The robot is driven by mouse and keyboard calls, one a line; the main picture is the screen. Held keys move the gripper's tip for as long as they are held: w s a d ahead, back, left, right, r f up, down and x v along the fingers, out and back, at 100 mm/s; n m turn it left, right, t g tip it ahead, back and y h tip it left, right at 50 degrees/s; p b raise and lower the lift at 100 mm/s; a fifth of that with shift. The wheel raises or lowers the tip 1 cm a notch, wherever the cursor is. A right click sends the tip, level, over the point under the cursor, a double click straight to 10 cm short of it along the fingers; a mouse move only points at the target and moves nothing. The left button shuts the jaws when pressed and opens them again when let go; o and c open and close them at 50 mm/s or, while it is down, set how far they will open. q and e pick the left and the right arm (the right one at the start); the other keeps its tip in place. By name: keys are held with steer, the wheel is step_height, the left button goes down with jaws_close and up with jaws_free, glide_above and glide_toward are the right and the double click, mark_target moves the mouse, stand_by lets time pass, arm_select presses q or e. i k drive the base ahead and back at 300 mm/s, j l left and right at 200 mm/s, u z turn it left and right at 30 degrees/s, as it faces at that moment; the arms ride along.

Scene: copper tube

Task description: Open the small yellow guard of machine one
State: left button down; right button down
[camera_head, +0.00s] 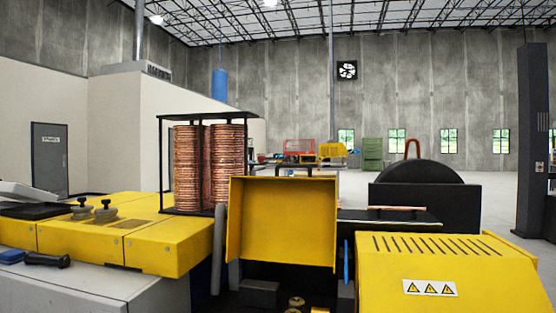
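A small yellow guard (285,222) stands upright in the middle of the machine in front of me. Its hollow side with a raised rim faces me, and it looks swung up. Below it dark machine parts (262,291) and a brass-coloured fitting (296,303) are exposed. Neither of my grippers is in view, so nothing is seen touching the guard.
A larger yellow cover (445,270) with slots and a warning label is at the right. Yellow panels (150,238) with dark knobs (106,210) are at the left. Copper coils (224,155) stand in a black rack behind. Open floor lies beyond.

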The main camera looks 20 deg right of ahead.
mark_target(290, 220)
steer(key=j+z, duration=0.15)
steer(key=z, duration=0.25)
steer(key=j+z, duration=0.15)
steer(key=z, duration=0.2)
steer(key=k+j+z, duration=0.1)
steer(key=z, duration=0.3)
